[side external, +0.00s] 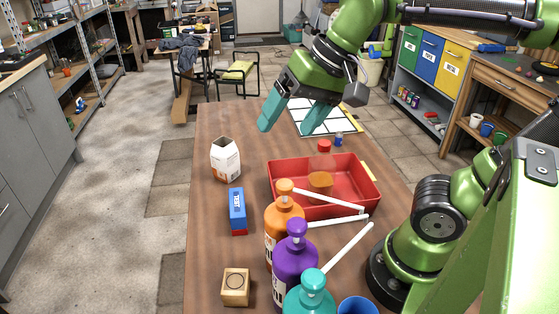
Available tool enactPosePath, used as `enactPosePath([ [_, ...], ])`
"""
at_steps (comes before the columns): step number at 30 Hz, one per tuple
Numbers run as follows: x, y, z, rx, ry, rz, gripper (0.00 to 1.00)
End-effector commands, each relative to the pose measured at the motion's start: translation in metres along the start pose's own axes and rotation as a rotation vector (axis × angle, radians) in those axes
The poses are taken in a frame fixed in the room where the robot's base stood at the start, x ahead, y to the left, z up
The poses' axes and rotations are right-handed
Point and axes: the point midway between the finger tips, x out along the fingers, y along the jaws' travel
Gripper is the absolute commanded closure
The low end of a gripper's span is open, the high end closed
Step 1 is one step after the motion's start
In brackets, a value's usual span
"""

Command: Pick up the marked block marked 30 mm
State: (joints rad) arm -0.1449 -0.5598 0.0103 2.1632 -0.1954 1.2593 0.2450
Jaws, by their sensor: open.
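A small wooden block (235,287) with a dark ring drawn on its top sits at the front left of the brown table (215,260). A dark label shows on its near face, but I cannot read whether it says 30 mm. My gripper (287,128) has two teal fingers spread apart with nothing between them. It hangs above the far half of the table, well behind the wooden block and apart from it.
A blue and red box (237,211) and a white carton (225,160) stand on the left. Orange (284,225), purple (295,262) and teal (311,296) pump bottles stand right of the block. A red tray (350,170) holds an amber bottle (320,181).

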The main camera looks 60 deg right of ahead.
Motion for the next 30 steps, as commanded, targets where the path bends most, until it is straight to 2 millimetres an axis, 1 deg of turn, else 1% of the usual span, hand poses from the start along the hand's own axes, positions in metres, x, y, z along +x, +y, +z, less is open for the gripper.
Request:
enactPosePath([
  [1,0.004,-0.014,0.001,0.031,-0.048,0.026,0.17],
  [3,0.009,-0.031,0.004,0.090,-0.101,0.070,0.17],
  [9,0.023,-0.073,0.017,0.247,-0.190,0.211,0.17],
  [15,0.036,-0.106,0.034,0.366,-0.213,0.333,0.17],
  [22,0.051,-0.137,0.058,0.482,-0.198,0.455,0.17],
  [23,0.054,-0.137,0.061,0.492,-0.194,0.466,0.17],
  [24,0.063,-0.130,0.062,0.492,-0.195,0.465,0.17],
  [30,0.103,-0.112,0.075,0.492,-0.196,0.461,0.17],
])
